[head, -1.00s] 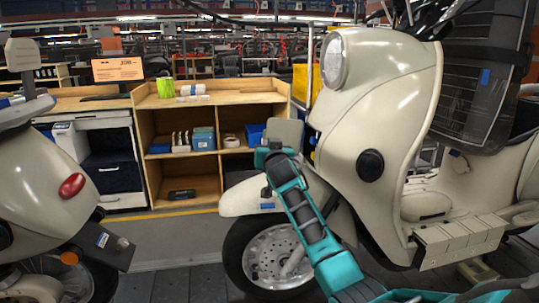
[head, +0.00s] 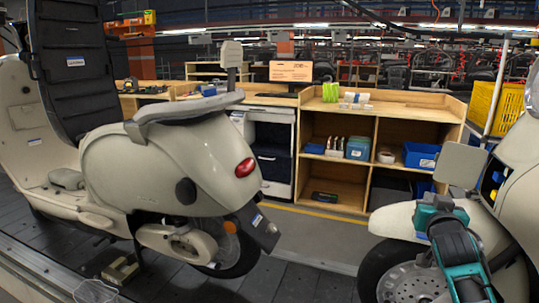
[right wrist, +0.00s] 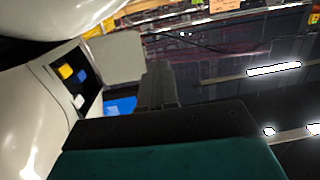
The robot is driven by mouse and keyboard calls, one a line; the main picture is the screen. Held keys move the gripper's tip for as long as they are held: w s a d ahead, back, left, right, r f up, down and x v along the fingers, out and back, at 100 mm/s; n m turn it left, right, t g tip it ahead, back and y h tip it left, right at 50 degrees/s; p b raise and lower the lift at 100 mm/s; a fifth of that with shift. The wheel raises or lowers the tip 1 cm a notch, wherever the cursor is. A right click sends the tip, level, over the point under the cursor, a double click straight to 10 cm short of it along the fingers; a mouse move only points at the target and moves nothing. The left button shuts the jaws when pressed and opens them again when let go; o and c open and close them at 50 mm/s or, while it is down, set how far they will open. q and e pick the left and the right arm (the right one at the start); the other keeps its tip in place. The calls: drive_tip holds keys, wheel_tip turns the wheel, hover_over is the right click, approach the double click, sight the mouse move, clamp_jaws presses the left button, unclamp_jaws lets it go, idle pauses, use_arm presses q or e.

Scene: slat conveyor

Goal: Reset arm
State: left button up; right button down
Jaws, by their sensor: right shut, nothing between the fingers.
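My right arm, teal and dark grey, comes up from the lower right of the head view. Its gripper (head: 436,203) is by the front of the right-hand cream scooter (head: 522,190), just above its front fender (head: 395,222). In the right wrist view the dark fingers (right wrist: 158,85) are together with nothing between them. A grey flat panel (head: 460,164) stands just behind the gripper; I cannot tell whether they touch. My left gripper is not in view.
Another cream scooter (head: 180,165) stands on the dark slat conveyor (head: 300,284) at left. A wooden shelf unit (head: 415,105) with blue bins (head: 421,155) stands behind. A yellow crate (head: 497,105) is at upper right. Slats between the scooters are clear.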

drive_tip(key=s+a+f+n+g+y, duration=0.1)
drive_tip(key=s+a+f+n+y, duration=0.1)
drive_tip(key=s+a+f, duration=0.35)
drive_tip(key=s+a+f+n+y, duration=0.1)
drive_tip(key=s+a+f+y, duration=0.15)
drive_tip(key=f, duration=0.55)
drive_tip(key=s+a+f+n+g+y, duration=0.1)
drive_tip(key=s+a+f+n, duration=0.1)
drive_tip(key=s+a+f, duration=0.3)
drive_tip(key=s+a+f+n+g+y, duration=0.1)
drive_tip(key=s+a+f, duration=0.4)
drive_tip(key=s, duration=0.3)
drive_tip(key=s+a+f+n+g+y+p, duration=0.1)
drive_tip(key=s+a+f+g+y, duration=0.1)
drive_tip(key=s+a+f, duration=0.3)
drive_tip(key=s+a, duration=0.1)
drive_tip(key=s, duration=0.2)
drive_tip(key=shift+s+f+n, duration=0.15)
drive_tip(key=shift+s+n, duration=0.05)
drive_tip(key=shift+n, duration=0.1)
drive_tip(key=shift+y, duration=0.25)
